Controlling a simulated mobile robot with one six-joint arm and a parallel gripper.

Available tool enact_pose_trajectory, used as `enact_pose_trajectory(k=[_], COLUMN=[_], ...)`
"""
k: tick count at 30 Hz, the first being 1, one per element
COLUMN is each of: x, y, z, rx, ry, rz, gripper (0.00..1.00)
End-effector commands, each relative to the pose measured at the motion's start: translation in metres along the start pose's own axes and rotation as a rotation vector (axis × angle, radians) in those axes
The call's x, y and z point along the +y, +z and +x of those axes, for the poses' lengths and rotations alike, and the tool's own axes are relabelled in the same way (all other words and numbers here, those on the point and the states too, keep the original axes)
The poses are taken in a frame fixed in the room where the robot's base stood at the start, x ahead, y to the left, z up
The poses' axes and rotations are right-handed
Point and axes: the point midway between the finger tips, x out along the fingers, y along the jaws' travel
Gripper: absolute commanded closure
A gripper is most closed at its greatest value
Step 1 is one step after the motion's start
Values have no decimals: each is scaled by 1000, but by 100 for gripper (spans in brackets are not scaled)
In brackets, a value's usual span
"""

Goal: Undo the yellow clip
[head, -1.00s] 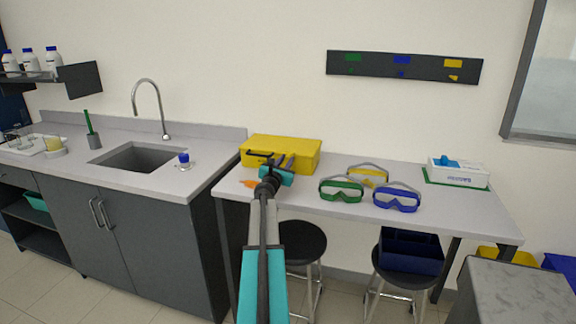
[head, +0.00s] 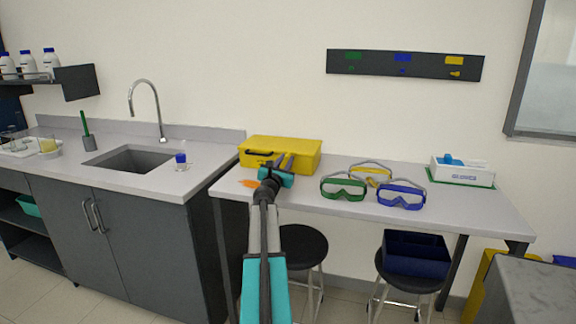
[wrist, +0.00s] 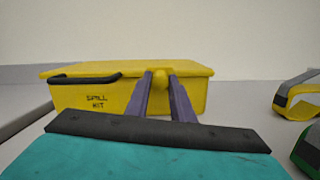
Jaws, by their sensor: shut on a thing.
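The yellow spill kit case (head: 300,149) stands on the table and also shows in the wrist view (wrist: 80,96), with a black handle (wrist: 85,77) on its front left. The yellow clip (wrist: 161,76) is a small knob at the upper front edge of the case, seen between my fingertips. My gripper (head: 286,160) is at the front of the case with its purple fingers pointing at it. In the wrist view my gripper (wrist: 161,82) is shut on the clip, one finger on each side. The lid looks closed. The clip is too small to make out in the head view.
Green goggles (head: 343,188), yellow goggles (head: 371,174) and blue goggles (head: 401,195) lie right of the case. A white box (head: 461,170) on a green tray is farther right. An orange item (head: 249,183) lies before the case. Stools (head: 304,244) stand below the table.

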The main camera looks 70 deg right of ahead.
Motion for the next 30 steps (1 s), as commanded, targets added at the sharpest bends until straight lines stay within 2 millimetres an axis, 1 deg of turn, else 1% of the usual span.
enact_pose_trajectory(k=[3, 12, 13, 15, 16, 25, 30], x=[4, 6, 6, 7, 7, 7, 7], y=[0, 0, 0, 0, 0, -1, -1], z=[-2, -4, -4, -4, -4, -5, -9], rx=[-5, -4, -4, -3, -3, -2, -2], ry=[5, 7, 7, 8, 8, 8, 9], rz=[-1, 0, 0, 0, 0, 1, 1], gripper=[100, 100, 74, 62, 60, 60, 60])
